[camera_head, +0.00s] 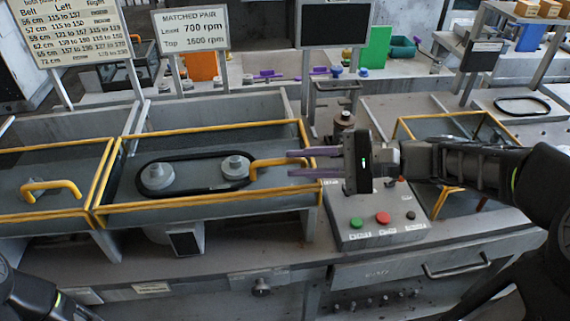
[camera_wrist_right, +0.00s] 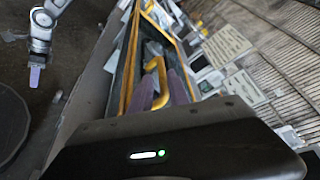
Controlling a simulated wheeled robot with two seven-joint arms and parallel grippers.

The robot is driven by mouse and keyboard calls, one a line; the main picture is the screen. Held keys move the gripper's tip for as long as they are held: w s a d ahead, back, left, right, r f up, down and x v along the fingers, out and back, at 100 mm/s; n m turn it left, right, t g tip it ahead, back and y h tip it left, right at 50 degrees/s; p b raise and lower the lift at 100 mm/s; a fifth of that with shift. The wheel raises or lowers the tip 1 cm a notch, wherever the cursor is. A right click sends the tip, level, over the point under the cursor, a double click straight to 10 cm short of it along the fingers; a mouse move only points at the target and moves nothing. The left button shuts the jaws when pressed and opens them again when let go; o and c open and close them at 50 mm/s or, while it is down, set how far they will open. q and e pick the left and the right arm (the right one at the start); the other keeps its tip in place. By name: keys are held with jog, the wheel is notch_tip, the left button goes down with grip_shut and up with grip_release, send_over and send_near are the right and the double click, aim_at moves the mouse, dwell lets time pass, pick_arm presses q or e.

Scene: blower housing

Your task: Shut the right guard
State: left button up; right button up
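The yellow-framed guard (camera_head: 211,128) that I take as the right guard lies low over the middle bay; I cannot tell whether it is fully down. Its yellow handle (camera_head: 268,163) is at the guard's right end and also shows in the wrist view (camera_wrist_right: 161,70). My right gripper (camera_head: 289,163) reaches in from the right. Its purple fingers lie on both sides of the handle, close together, and look shut on it. My left gripper (camera_wrist_right: 36,78) shows small in the wrist view, away from the guards; its finger gap cannot be made out.
A black belt (camera_head: 203,156) on two grey pulleys lies in the middle bay. A second yellow-framed guard with its handle (camera_head: 50,188) covers the left bay. A panel with green and red buttons (camera_head: 383,218) is below my right gripper. A yellow-edged bin (camera_head: 447,115) stands to the right.

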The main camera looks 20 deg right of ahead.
jog(key=shift+v, duration=1.75)
